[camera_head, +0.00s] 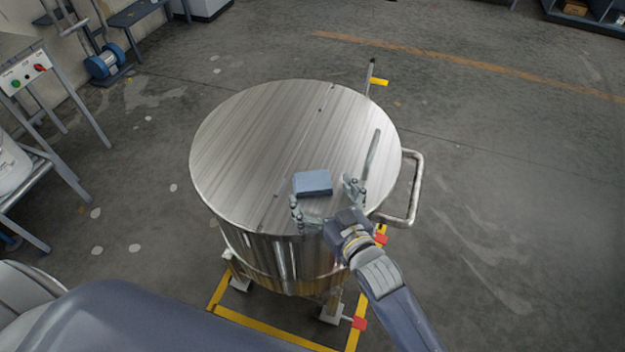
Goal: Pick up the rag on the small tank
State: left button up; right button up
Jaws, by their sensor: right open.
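The rag (312,183) is a folded blue-grey block on the steel lid of the small tank (265,140), near the lid's front right edge. My right gripper (324,197) comes in from the lower right over the lid's edge. It is open, with one finger left of and below the rag and the other at its right. I cannot tell whether either finger touches the rag. My left gripper is not in view.
A bent side handle (414,190) sticks out at the tank's right. A bench with a control box (28,72) stands at the left. The floor at the right is clear.

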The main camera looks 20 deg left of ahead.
aim_at(312, 183)
jog(key=shift+x, duration=1.1)
jog(key=shift+s, duration=0.1)
jog(key=c, duration=1)
jog(key=shift+o, duration=0.2)
jog(key=shift+r, duration=0.1)
